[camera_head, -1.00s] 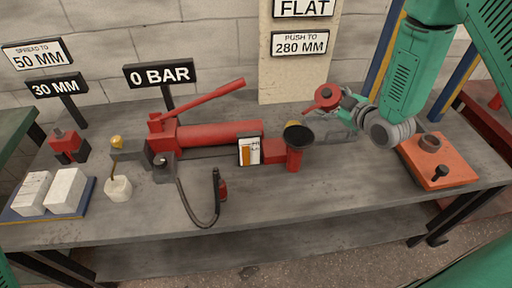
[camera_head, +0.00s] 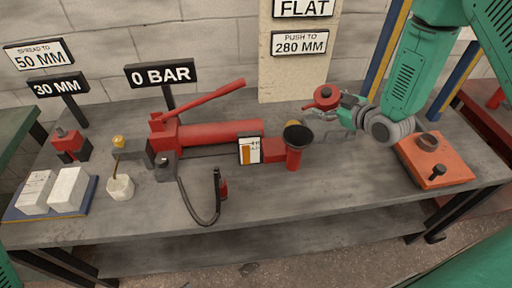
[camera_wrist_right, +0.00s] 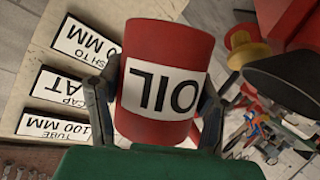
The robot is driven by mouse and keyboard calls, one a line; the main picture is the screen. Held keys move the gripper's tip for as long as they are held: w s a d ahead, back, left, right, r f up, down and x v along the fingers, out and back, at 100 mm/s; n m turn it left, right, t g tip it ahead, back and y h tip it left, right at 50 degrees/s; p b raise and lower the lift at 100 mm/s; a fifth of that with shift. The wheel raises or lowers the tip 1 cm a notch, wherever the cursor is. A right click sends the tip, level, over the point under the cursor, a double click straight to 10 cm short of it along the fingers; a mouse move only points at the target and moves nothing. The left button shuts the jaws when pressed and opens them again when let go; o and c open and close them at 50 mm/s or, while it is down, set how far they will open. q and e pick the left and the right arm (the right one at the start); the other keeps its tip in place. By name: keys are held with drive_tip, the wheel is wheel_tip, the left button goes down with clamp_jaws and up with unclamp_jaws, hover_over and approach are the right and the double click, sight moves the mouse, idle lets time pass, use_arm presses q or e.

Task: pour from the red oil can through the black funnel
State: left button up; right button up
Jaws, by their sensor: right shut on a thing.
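The red oil can (camera_head: 324,97) is held by my right gripper (camera_head: 346,111), behind and to the right of the black funnel (camera_head: 298,134). In the right wrist view the can (camera_wrist_right: 166,52) shows its white OIL label upside down, with dark fingers of my right gripper (camera_wrist_right: 158,110) on both sides. The funnel sits on top of a red upright cylinder (camera_head: 293,159). In the wrist view the funnel's dark cone (camera_wrist_right: 290,82) is at the right, apart from the can. No liquid stream shows. My left gripper is not in view.
A red pump (camera_head: 220,133) with a raised lever lies left of the funnel, with a black hose (camera_head: 190,207) in front. A level card (camera_head: 250,151) stands beside the funnel. An orange box (camera_head: 435,165) is at the right.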

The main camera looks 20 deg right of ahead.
drive_tip(key=shift+a, duration=0.1)
drive_tip(key=shift+m, duration=0.3)
drive_tip(key=shift+s+a+m+y+p, duration=0.1)
drive_tip(key=shift+a+m+y+p, duration=0.1)
drive_tip(key=shift+m+y+p, duration=0.3)
drive_tip(key=shift+f, duration=0.1)
drive_tip(key=shift+s+a+f+m+y, duration=0.1)
drive_tip(key=shift+a+f+m+y, duration=0.2)
drive_tip(key=shift+a+f+m, duration=0.15)
